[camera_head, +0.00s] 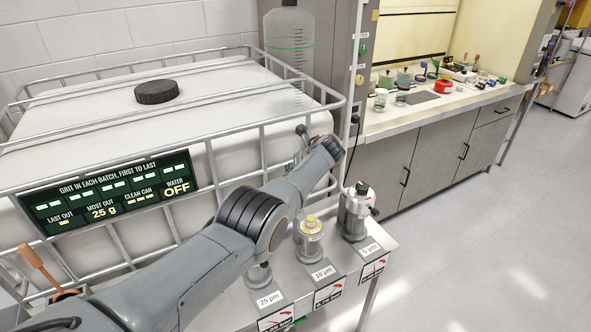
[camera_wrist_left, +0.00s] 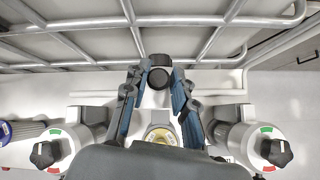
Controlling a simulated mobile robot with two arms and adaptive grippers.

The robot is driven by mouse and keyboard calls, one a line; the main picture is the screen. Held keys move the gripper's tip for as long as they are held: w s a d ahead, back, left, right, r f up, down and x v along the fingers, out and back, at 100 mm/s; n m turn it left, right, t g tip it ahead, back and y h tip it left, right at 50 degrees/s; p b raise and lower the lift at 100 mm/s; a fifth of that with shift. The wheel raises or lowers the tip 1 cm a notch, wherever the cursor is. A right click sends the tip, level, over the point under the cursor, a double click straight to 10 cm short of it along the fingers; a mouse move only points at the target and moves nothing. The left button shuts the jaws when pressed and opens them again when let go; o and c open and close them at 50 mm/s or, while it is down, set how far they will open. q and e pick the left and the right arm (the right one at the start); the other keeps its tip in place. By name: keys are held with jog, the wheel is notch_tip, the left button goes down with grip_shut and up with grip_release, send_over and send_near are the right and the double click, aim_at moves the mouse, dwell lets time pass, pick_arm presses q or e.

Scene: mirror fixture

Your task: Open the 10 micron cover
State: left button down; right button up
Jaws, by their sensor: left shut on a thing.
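The 10 micron filter housing (camera_head: 309,242) stands on the ledge behind its "10 µm" label, with a yellow top showing and no grey knobbed cap on it. The yellow top also shows in the left wrist view (camera_wrist_left: 161,136), partly hidden by my gripper. My left gripper (camera_wrist_left: 159,82) is shut on a black knob (camera_wrist_left: 160,77), which sits beyond the yellow top on the tank side. The knob looks like part of the 10 micron cover, but its link to the housing is hidden. My right gripper is not in view.
The 5 micron housing (camera_head: 355,212) stands to the right with its knobbed cap on. My left arm mostly hides the 25 micron housing (camera_head: 258,274). A caged white tank (camera_head: 75,112) with a sign (camera_head: 110,193) stands behind. An orange handle (camera_head: 37,263) is at lower left. The right floor is clear.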

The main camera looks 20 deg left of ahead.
pick_arm(q)
jog(key=c, duration=1.2)
grip_release()
jog(key=shift+s+f, duration=0.15)
jog(key=shift+s, duration=0.2)
jog(key=shift+d, duration=0.1)
jog(key=shift+d+r, duration=0.25)
jog(key=shift+r, duration=0.25)
jog(key=v, duration=1.1)
jog(key=shift+s, duration=0.15)
